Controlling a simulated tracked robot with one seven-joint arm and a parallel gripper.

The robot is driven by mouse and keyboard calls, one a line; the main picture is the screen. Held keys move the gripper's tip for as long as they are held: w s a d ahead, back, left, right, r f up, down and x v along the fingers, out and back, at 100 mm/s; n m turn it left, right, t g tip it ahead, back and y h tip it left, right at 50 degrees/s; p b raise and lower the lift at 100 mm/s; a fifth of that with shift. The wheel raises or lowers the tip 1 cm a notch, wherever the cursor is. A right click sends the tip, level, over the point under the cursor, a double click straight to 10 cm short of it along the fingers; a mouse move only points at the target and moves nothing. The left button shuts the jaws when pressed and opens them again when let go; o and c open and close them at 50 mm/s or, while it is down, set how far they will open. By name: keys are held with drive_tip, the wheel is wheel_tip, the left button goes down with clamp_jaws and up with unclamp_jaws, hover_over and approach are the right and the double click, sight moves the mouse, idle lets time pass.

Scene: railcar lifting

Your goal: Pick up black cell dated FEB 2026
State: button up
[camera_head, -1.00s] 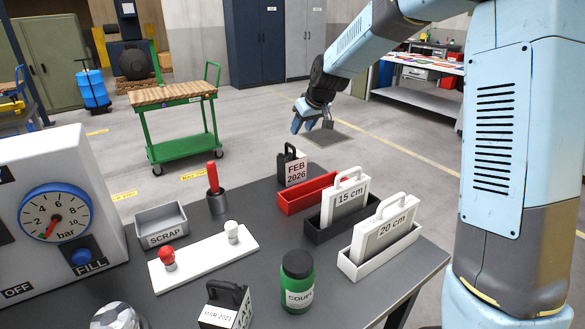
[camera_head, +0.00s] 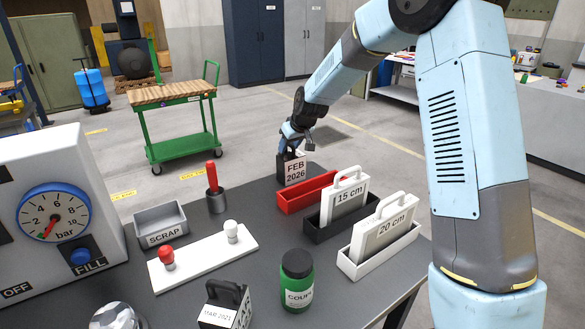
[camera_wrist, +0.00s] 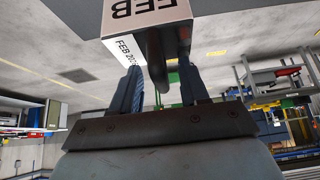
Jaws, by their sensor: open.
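The black cell labelled FEB 2026 (camera_head: 294,171) stands upright at the far edge of the grey table, behind the red tray. My gripper (camera_head: 289,149) is at the top of this cell, by its handle. In the wrist view the cell (camera_wrist: 148,22) shows upside down at the top, with its dark handle (camera_wrist: 154,62) reaching between the two open fingers (camera_wrist: 162,88). The fingers stand apart on either side of the handle. Whether they touch it cannot be told. Another black cell labelled MAR 2021 (camera_head: 228,302) stands at the table's near edge.
Close to the FEB 2026 cell is the red tray (camera_head: 306,192), with the 15 cm (camera_head: 347,197) and 20 cm (camera_head: 384,228) plates beyond. A red-handled tool (camera_head: 213,179) stands upright to the left. A grey SCRAP bin (camera_head: 161,222) and green bottle (camera_head: 297,280) are also on the table.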

drive_tip(key=shift+c, duration=0.4)
drive_tip(key=c, duration=0.7)
clamp_jaws()
drive_tip(key=shift+w+r, duration=0.1)
